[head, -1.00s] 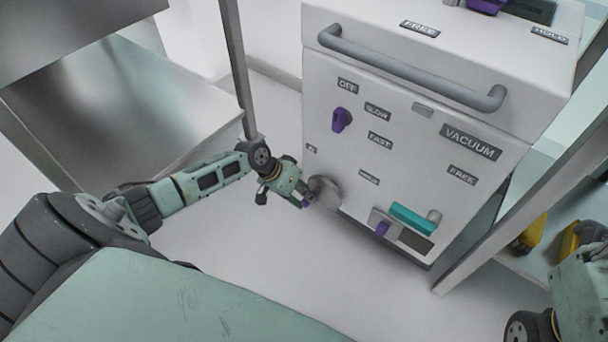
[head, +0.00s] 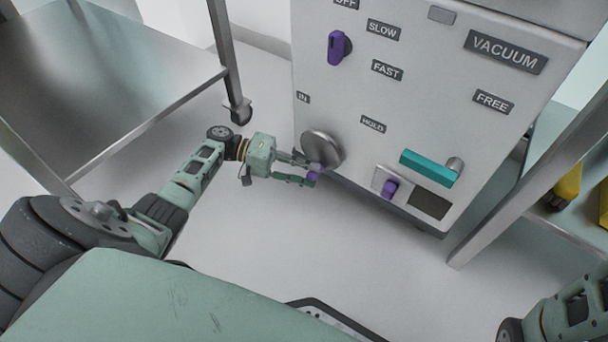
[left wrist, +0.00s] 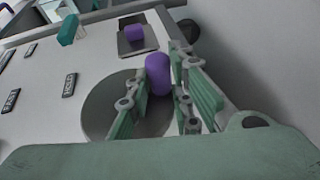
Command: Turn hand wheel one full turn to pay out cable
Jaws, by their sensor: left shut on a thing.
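The hand wheel is a grey metal disc (head: 320,147) low on the left of the white cabinet's front panel. It also shows in the left wrist view (left wrist: 97,108). Its purple handle (left wrist: 158,73) stands out near the rim, at the wheel's lower edge in the head view. My left gripper (head: 308,172) reaches in from the left and is shut on this handle, with a finger on either side of it. Only a green link of my right arm shows at the bottom right; its fingers are out of view. No cable is visible.
The cabinet panel (head: 400,115) also carries a purple knob (head: 336,47), a teal lever (head: 428,167) and a small purple knob (head: 389,188) right of the wheel. A metal table (head: 110,90) stands left, a shelf with yellow items (head: 566,186) right. Floor between is clear.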

